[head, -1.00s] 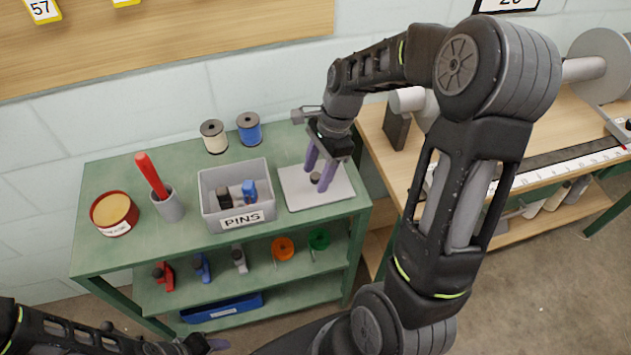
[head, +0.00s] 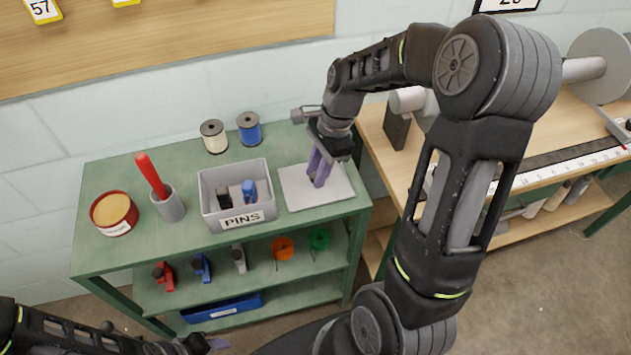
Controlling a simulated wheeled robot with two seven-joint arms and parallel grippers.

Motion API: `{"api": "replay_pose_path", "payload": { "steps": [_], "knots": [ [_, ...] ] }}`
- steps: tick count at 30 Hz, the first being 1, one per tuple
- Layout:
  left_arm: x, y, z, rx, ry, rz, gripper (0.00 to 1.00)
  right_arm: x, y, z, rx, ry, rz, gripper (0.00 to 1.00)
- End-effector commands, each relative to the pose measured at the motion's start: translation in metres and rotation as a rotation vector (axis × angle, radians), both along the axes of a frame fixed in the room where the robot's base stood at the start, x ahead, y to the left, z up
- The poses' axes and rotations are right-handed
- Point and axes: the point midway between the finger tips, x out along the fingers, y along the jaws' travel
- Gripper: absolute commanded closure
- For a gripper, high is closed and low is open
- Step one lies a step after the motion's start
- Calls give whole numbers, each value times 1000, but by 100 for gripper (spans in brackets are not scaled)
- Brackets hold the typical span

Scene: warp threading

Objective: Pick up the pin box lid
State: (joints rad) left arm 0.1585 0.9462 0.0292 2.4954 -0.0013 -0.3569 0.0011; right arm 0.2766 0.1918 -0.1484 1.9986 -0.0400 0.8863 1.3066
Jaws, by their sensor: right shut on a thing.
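The pin box lid (head: 298,192) is a flat pale grey plate lying on the green shelf top, to the right of the pin box (head: 237,219). The box is grey, open and labelled PINS, with a black and a blue item inside. My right gripper (head: 318,181) points down over the middle of the lid, its purple fingers closed together on the lid's dark knob, which they hide. The lid appears to rest flat on the shelf top. My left gripper (head: 206,345) is at the bottom edge, partly cut off; its jaw state is unclear.
A red-handled tool stands in a grey cup (head: 171,206) beside a round tin (head: 114,213). White (head: 214,137) and blue (head: 249,130) spools stand behind the box. Several small items and a blue tray (head: 222,308) sit on lower shelves. A wooden bench is at right.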

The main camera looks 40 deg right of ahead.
Motion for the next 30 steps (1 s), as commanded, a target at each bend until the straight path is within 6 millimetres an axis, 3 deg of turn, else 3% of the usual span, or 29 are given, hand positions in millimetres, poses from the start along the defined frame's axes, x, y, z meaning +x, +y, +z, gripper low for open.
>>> {"api": "replay_pose_path", "payload": {
  "steps": [16, 30],
  "knots": [
    [0, 0, 0, 0, 0, 0, 53, 1, 0, 9, -1, -4, 0, 100],
    [0, 0, 1, 0, 0, 0, 53, 1, 0, 89, -1, -3, 1, 100]
  ]
}}
